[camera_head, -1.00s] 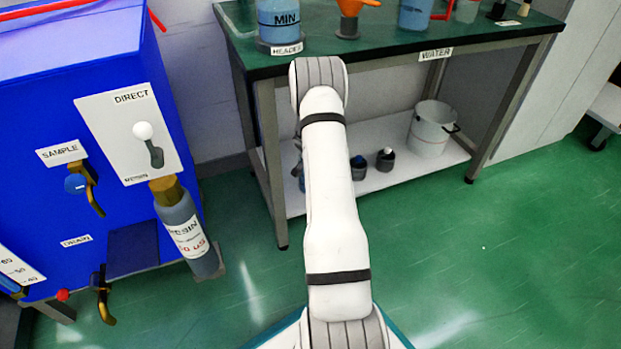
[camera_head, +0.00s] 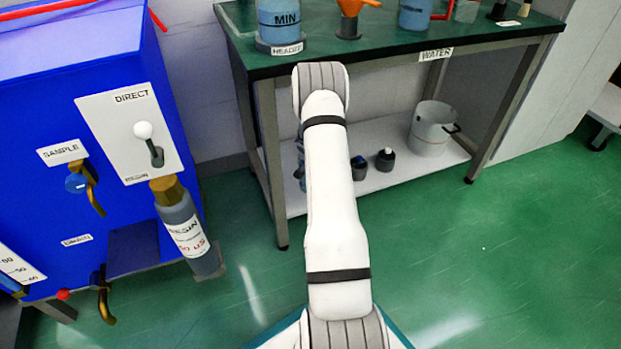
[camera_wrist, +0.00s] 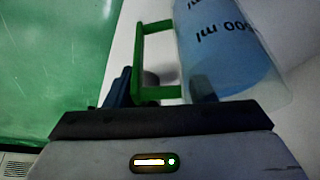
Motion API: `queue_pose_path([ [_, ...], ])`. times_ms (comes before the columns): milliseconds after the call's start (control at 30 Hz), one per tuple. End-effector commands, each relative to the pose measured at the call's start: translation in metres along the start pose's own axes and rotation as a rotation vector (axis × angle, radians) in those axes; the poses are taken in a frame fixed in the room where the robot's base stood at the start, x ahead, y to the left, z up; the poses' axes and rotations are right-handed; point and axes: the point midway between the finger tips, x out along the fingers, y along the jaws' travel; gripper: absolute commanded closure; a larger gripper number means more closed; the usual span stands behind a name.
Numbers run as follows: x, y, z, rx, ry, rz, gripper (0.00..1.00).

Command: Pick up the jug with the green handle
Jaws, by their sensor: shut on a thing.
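In the wrist view, the jug (camera_wrist: 225,50) is clear with blue liquid, dark upside-down "ml" lettering and a green handle (camera_wrist: 140,60). My gripper (camera_wrist: 160,86) is at the jug's handle side. One dark finger shows left of the handle and the other shows at the jug's lower wall. It is shut on the jug, but the exact contact is hard to see. In the head view, my white arm reaches to the table's lower shelf (camera_head: 395,172) and hides most of the gripper and jug.
The green-topped table (camera_head: 385,45) holds several vessels above the shelf. On the shelf stand small dark containers (camera_head: 386,160) and a white bucket (camera_head: 431,130). A table leg (camera_head: 270,160) is left of my arm. A blue machine (camera_head: 75,95) with a grey resin bottle (camera_head: 188,230) stands left. Green floor is clear right.

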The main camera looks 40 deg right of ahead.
Motion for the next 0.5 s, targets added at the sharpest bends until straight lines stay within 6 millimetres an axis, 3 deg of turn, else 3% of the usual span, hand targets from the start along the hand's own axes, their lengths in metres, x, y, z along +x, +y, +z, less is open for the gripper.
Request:
queue_pose_path([
  [200, 0.0002, 0.0009, -0.0005, 0.001, 0.000, 0.002, 0.99],
  [500, -0.0008, 0.0003, -0.0020, 0.002, 0.002, 0.000, 1.00],
])
